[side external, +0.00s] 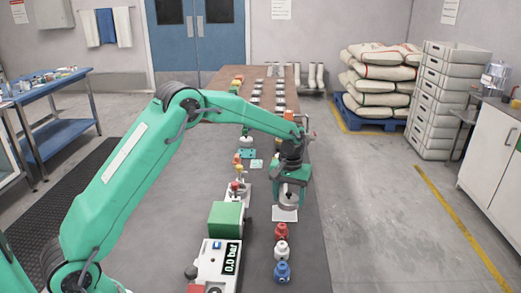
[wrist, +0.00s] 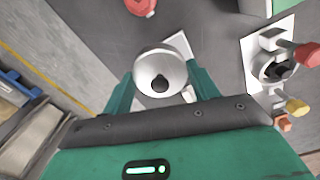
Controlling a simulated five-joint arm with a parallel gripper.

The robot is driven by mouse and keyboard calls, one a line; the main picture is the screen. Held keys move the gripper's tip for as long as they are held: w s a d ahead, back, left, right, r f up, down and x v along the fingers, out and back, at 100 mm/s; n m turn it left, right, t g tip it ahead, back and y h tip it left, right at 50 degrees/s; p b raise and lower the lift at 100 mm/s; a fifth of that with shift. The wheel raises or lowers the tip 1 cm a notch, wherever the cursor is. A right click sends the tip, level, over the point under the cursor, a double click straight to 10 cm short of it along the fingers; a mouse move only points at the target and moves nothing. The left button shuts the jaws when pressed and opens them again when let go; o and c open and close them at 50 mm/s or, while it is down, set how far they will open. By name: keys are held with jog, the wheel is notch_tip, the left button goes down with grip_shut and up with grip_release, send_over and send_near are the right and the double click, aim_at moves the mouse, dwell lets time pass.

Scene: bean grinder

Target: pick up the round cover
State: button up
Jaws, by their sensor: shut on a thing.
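The round cover (wrist: 160,68) is a pale grey metallic dome with a dark round knob or hole in its middle. My gripper (wrist: 161,88) is shut on it, with one green finger on each side in the wrist view. In the side view, my gripper (side external: 289,196) points down and the cover (side external: 288,205) shows between its fingers, over a white square plate (side external: 285,215). I cannot tell whether the cover touches the plate. A fixture with a red-handled part on a white base (wrist: 252,62) stands to the right in the wrist view.
Red (side external: 281,232), white (side external: 281,250) and blue (side external: 282,272) knobbed pieces stand in a row in front of my gripper. The grey table (side external: 308,250) is clear to the right.

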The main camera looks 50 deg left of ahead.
jog(key=s+d+r, duration=0.4)
jog(key=d+r, duration=0.1)
jog(key=d, duration=0.3)
jog(key=shift+s+r, duration=0.15)
jog(key=shift+r, duration=0.05)
jog(key=shift+a, duration=0.15)
